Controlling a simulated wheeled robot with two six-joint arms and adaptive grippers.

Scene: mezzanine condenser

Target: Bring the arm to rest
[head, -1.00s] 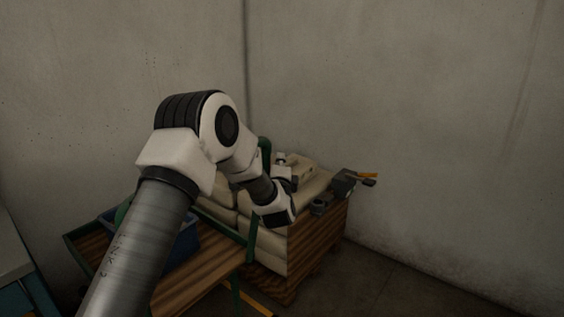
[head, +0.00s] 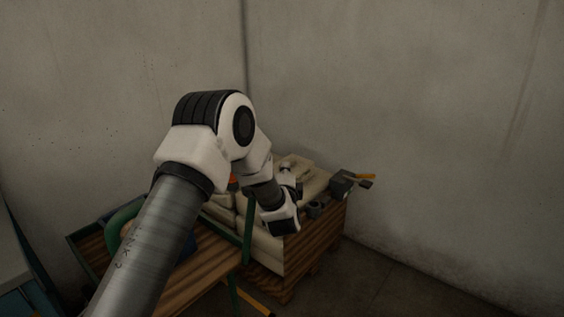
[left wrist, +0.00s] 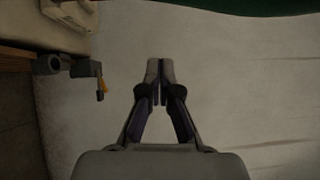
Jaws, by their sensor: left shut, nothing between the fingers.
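My left arm comes in from the lower left of the head view, bends at a raised white elbow and drops to a white and dark wrist in front of stacked pale sacks (head: 247,235). In the left wrist view my left gripper (left wrist: 158,68) is shut and empty, its two fingertips together in front of the pale wall (left wrist: 235,90). In the head view its fingers are hard to make out beside the wrist. My right gripper is not in view.
The sacks rest on a wooden crate or pallet (head: 318,245). A dark tool with an orange part (head: 343,184) lies at their right edge. A green-framed wooden cart (head: 215,262) with a blue bin stands at left. Bare floor (head: 380,275) is at the right.

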